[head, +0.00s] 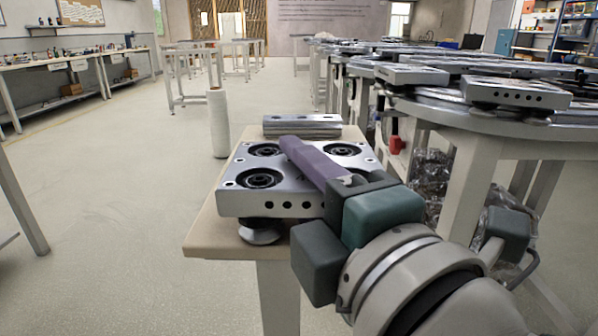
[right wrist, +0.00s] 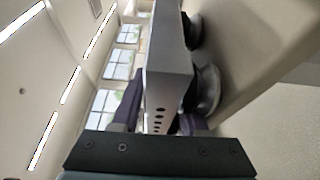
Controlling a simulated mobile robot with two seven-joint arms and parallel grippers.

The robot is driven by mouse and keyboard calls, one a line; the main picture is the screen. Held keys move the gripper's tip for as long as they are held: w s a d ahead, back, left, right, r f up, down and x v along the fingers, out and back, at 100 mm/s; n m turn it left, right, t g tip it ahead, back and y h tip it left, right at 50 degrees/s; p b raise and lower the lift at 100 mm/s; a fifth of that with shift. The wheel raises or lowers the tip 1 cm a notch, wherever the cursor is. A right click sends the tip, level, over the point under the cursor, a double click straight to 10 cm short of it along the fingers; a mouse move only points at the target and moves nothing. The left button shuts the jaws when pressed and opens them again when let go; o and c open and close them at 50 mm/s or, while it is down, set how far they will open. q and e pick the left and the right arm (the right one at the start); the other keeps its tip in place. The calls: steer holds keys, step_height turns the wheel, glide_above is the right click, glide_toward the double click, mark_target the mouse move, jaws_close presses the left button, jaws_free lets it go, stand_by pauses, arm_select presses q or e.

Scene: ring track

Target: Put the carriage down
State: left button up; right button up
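The carriage (head: 297,202) is a silver metal plate with dark round bearings on top, holes along its edge and rollers underneath. It lies level over the small wooden-topped table (head: 212,236), its near roller close to the front edge. I cannot tell whether the rollers touch the top. My right gripper (head: 312,165) reaches in from the lower right, one purple finger across the carriage's top. In the right wrist view, the carriage (right wrist: 170,75) sits between the two fingers (right wrist: 160,118), which are closed on its plate. The lower finger is hidden in the head view. My left gripper is out of view.
A silver rail piece (head: 302,122) lies at the table's back. A white roll-like cylinder (head: 218,122) stands behind its left side. The large ring track (head: 450,100) with other carriages (head: 515,92) is close on the right. The floor at left is open.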

steer(key=shift+r, duration=0.15)
steer(key=shift+s+d, duration=0.1)
steer(key=shift+s, duration=0.15)
steer(key=v, duration=1.1)
steer(key=d+f+m+g+h, duration=0.4)
steer(key=d+f+m+h, duration=0.35)
steer(key=d+m, duration=0.4)
steer(key=s+d+f+m+g, duration=0.2)
steer(key=s+f+m+g, duration=0.5)
steer(key=s+m+g, duration=0.2)
steer(key=shift+s+d+f+y, duration=0.15)
steer(key=shift+s+f+y, duration=0.2)
steer(key=shift+s, duration=0.9)
steer(key=shift+r, duration=0.15)
